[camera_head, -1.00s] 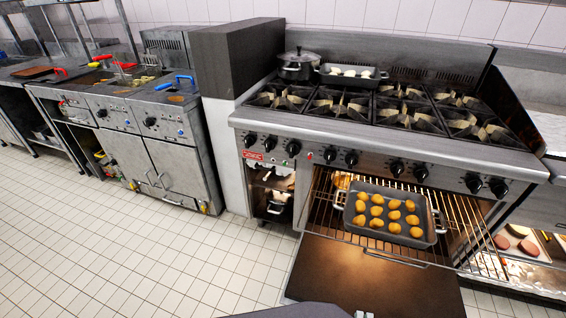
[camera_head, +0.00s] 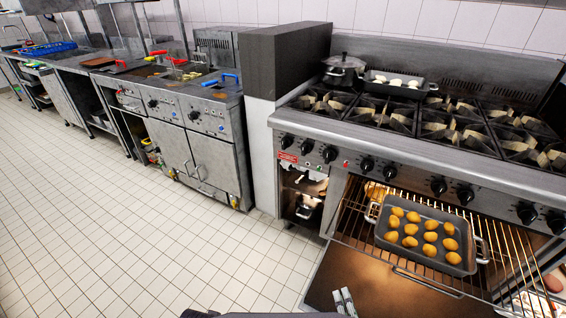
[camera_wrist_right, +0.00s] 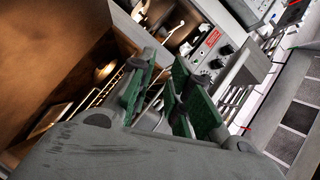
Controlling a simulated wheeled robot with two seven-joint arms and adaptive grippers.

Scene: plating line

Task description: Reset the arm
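My right gripper (camera_head: 344,301) shows at the bottom edge of the head view, in front of the open oven door. In the right wrist view its two green-padded fingers (camera_wrist_right: 160,92) stand apart with an empty gap between them. A dark sliver of my body shows at the bottom edge of the head view. My left gripper is not in view.
The oven door (camera_head: 385,285) is open. A tray (camera_head: 462,266) of round golden pieces sits on the pulled-out rack (camera_head: 350,232). A pot (camera_head: 343,72) and a second tray (camera_head: 428,88) stand on the stove. Fryers (camera_head: 185,150) stand left; the tiled floor (camera_head: 110,230) is clear.

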